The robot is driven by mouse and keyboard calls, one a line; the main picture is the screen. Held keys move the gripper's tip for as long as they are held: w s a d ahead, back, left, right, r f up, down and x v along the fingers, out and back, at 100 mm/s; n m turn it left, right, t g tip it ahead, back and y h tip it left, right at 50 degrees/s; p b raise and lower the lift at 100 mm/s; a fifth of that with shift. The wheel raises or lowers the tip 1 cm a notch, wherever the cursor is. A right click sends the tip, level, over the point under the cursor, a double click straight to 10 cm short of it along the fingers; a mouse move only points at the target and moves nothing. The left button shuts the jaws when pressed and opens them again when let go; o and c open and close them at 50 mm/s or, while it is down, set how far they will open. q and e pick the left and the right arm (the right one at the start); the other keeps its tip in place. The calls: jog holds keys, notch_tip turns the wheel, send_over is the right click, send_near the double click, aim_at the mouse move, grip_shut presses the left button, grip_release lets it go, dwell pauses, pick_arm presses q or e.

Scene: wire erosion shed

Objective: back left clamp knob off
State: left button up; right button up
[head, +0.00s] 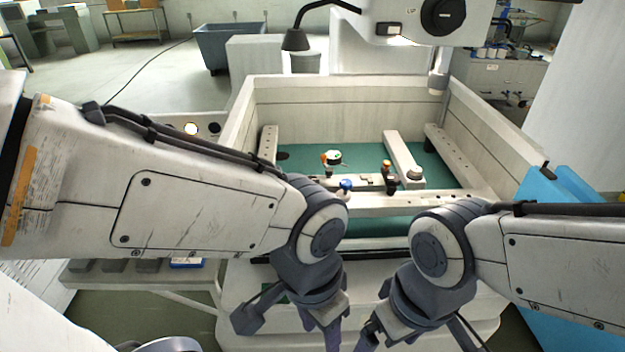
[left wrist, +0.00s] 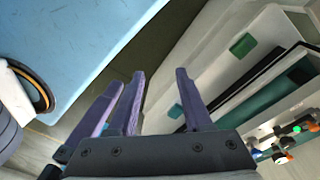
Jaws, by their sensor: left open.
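Inside the machine's tank, a clamp knob with orange and green parts (head: 332,157) stands at the back left of the clamping area. A blue knob (head: 346,185) and an orange knob (head: 386,166) stand by the front bar, and a grey round knob (head: 414,173) is at the right bar. Small coloured knobs also show at the right edge of the left wrist view (left wrist: 284,147), too small to tell apart. My left gripper (head: 290,325) is open and empty, outside and in front of the tank, away from the knobs. My right gripper (head: 418,340) has its fingers spread, also in front.
The pale tank wall (head: 335,92) surrounds the green tank floor (head: 440,168). The machine head (head: 410,22) overhangs the back. A blue panel (head: 562,215) stands at the right. A low shelf (head: 135,277) is at the lower left.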

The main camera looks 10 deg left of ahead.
pick_arm(q)
jog(key=o, duration=0.4)
jog(key=shift+c, duration=0.2)
jog(key=shift+o, duration=0.8)
jog(key=w+a+f+n+t+b, duration=0.1)
jog(key=w+f+t+b, duration=0.3)
jog(key=w, duration=0.9)
jog(key=shift+w+f+n+h+b, duration=0.3)
jog(key=shift+w+f+b, duration=0.1)
jog(key=shift+f, duration=0.55)
jog(key=w+a+f+n+t+h+b, duration=0.1)
jog(key=w+a+f+t+h+b, duration=0.1)
jog(key=w+a+t+b, duration=0.65)
jog(key=w+a+f+t+h+b, duration=0.1)
jog(key=w+a+t+h+b, duration=0.25)
jog(key=w, duration=0.95)
jog(key=shift+t+y, duration=0.35)
jog(key=shift+t, duration=0.05)
jog(key=p+x, duration=0.1)
jog(key=x, duration=0.2)
jog(key=p+x, duration=0.1)
jog(key=x, duration=0.2)
jog(key=a+p+x, duration=0.1)
jog(key=x, duration=0.2)
jog(key=shift+w+a+f, duration=0.15)
jog(key=shift+w, duration=0.05)
grip_shut()
jog(key=shift+n, duration=0.3)
